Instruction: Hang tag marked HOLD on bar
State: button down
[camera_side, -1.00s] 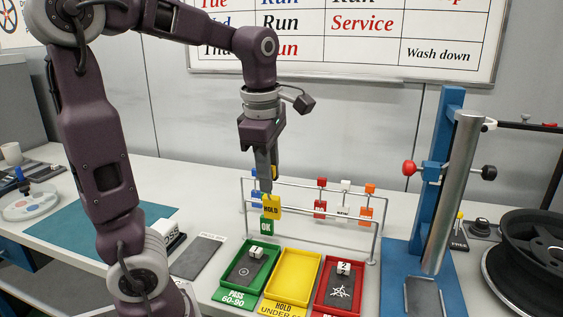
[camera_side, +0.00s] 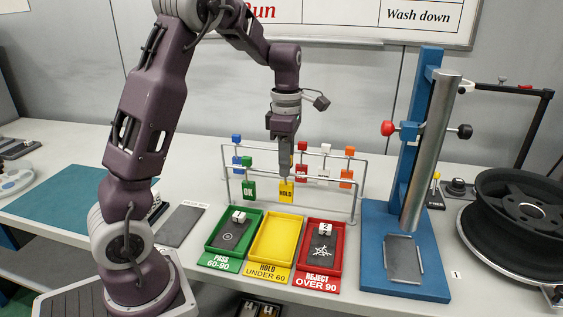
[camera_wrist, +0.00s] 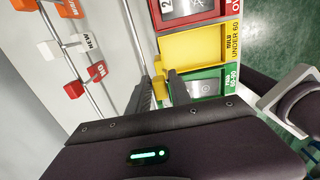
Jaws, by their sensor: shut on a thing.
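The yellow HOLD tag (camera_side: 286,192) is upright at the front of the wire rack, above and behind the yellow tray. My gripper (camera_side: 286,176) points down and is shut on the tag's top; its fingers hide that part. In the wrist view a small bit of the yellow tag (camera_wrist: 158,66) shows at the fingertips (camera_wrist: 160,76). The metal bar (camera_side: 318,155) runs across the rack behind the gripper. I cannot tell whether the tag touches a bar. The green OK tag (camera_side: 249,190) hangs to the left of the HOLD tag.
Red (camera_side: 301,174), white (camera_side: 323,173) and orange (camera_side: 346,179) tags are on the rack to the right; a blue one (camera_side: 237,161) is at left. Green (camera_side: 211,244), yellow (camera_side: 258,249) and red (camera_side: 308,262) trays stand in front. A blue stand (camera_side: 378,275) is at right.

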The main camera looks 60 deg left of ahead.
jog(key=shift+w+a, duration=0.7)
jog(key=shift+w+a+f, duration=0.15)
jog(key=shift+a+f, duration=0.05)
jog(key=shift+f, duration=1.05)
jog(key=c, duration=1.1)
grip_release()
